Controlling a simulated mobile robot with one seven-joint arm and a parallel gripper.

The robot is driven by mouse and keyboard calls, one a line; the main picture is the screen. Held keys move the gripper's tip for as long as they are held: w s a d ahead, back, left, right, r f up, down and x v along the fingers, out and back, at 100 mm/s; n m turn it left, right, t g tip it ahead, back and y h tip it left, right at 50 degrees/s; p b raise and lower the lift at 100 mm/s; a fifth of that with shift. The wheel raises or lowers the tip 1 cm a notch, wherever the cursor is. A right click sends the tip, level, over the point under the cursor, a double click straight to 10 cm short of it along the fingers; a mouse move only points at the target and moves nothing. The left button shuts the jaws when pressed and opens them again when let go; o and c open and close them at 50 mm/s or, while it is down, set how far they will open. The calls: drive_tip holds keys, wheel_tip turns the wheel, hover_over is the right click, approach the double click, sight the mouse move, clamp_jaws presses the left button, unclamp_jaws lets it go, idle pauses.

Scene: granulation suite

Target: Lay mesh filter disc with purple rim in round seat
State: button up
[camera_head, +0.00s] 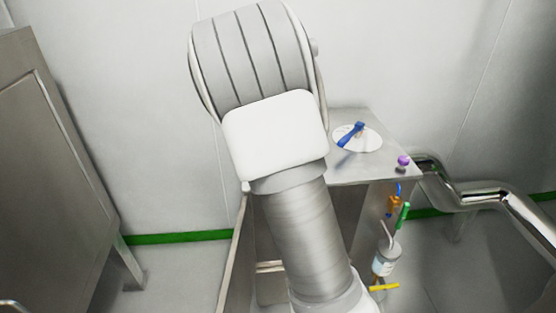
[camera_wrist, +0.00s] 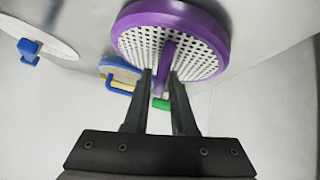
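The mesh filter disc with a purple rim (camera_wrist: 211,28) fills the top of the wrist view, its white perforated face towards me. A purple bar handle (camera_wrist: 166,54) stands out from its middle. My gripper (camera_wrist: 161,74) has its fingers close on both sides of this handle and looks shut on it. I cannot make out an empty round seat.
A bent steel pipe (camera_head: 480,192) runs to the right. A steel cabinet (camera_head: 50,180) stands left.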

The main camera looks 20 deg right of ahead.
clamp_jaws()
drive_tip(key=shift+r, duration=0.5)
drive_tip(key=r+p, duration=0.1)
drive_tip(key=r, duration=0.1)
drive_tip(key=r+p, duration=0.1)
drive_tip(key=r, duration=0.1)
drive_tip(key=shift+s+d, duration=0.1)
drive_tip(key=shift+d, duration=0.1)
drive_tip(key=s+d+r, duration=0.6)
drive_tip(key=s+d, duration=0.2)
